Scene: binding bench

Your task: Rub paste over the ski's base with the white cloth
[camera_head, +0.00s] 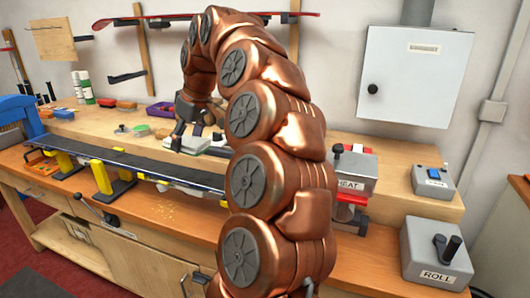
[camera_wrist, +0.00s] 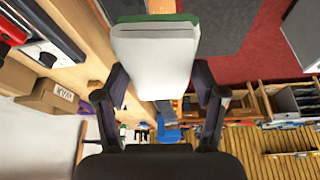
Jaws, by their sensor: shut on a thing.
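The white cloth (camera_head: 201,146) is a flat, folded-looking pad with a green edge. In the wrist view the cloth (camera_wrist: 155,65) sits between both fingertips. My gripper (camera_head: 192,133) is shut on it; in the wrist view both fingers (camera_wrist: 163,92) press its sides. The long dark ski (camera_head: 140,161) lies lengthwise on yellow supports along the bench, its right end hidden behind my arm. The cloth is near the far side of the ski; I cannot tell whether they touch.
A purple tray (camera_head: 162,109), bottles (camera_head: 86,87) and small blocks are on the back ledge. A HEAT box (camera_head: 353,172) and ROLL box (camera_head: 435,254) stand right of my arm. A clamp handle (camera_head: 97,211) juts from the front. Bare bench (camera_head: 165,212) lies before the ski.

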